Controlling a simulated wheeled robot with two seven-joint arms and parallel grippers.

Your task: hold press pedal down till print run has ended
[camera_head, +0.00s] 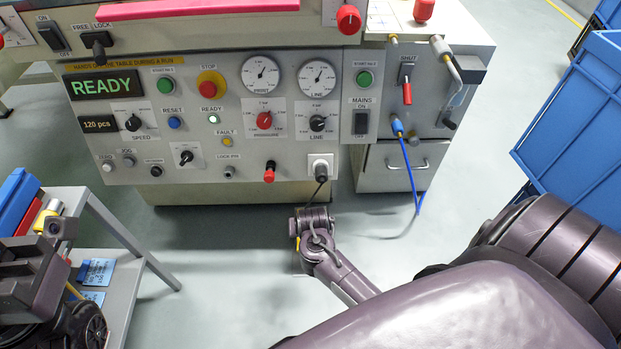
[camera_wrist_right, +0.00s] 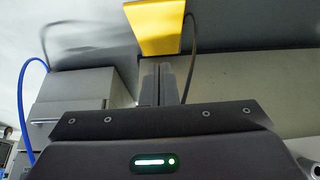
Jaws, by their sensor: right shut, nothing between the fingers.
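The yellow pedal (camera_wrist_right: 157,27) shows at the top of the right wrist view, with a black cable (camera_wrist_right: 192,60) beside it. My right gripper (camera_wrist_right: 162,68) is shut and empty, its fingertips close to the pedal's edge; I cannot tell if they touch. In the head view my right arm reaches down to the floor before the press and hides nearly all of the pedal. The press panel (camera_head: 240,120) has a green READY display (camera_head: 105,84) and a 120 pcs counter (camera_head: 99,124). My left gripper (camera_head: 38,262) is at the left edge, its jaws unclear.
A small grey table (camera_head: 120,240) with coloured items and blue cards (camera_head: 98,272) stands at the left. Blue crates (camera_head: 580,120) stand at the right. A blue hose (camera_head: 412,175) hangs from the press to the floor. The floor (camera_head: 220,270) left of my right arm is clear.

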